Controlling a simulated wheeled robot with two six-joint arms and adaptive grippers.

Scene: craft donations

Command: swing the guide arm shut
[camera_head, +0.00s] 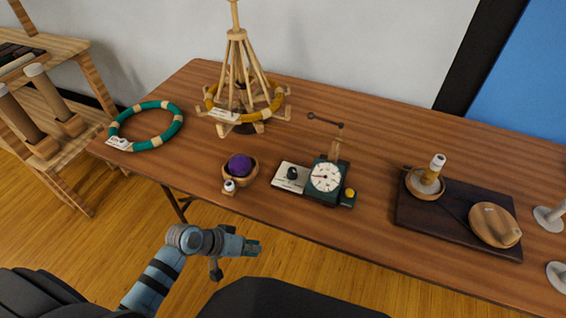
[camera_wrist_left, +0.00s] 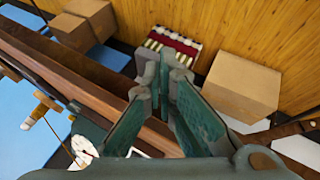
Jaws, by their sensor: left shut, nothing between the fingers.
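A dark green meter (camera_head: 326,178) with a round white dial stands near the table's front edge. A wooden post rises behind the dial, and a thin dark guide arm (camera_head: 325,120) with a knob at its end sticks out from its top toward the left. The dial (camera_wrist_left: 82,150) also shows in part at the lower left of the left wrist view. My left gripper (camera_head: 258,247) is shut and empty, in front of the table's edge, left of the meter and apart from it. Its fingertips (camera_wrist_left: 165,65) also show in the left wrist view. My right gripper is not in view.
A wooden bowl (camera_head: 250,178) with a purple ball stands left of the meter. A wooden yarn winder (camera_head: 237,60) stands behind, a teal ring (camera_head: 116,123) lies far left. A dark board (camera_head: 405,215) with wooden items is at right. Boxes (camera_wrist_left: 243,85) show on the floor.

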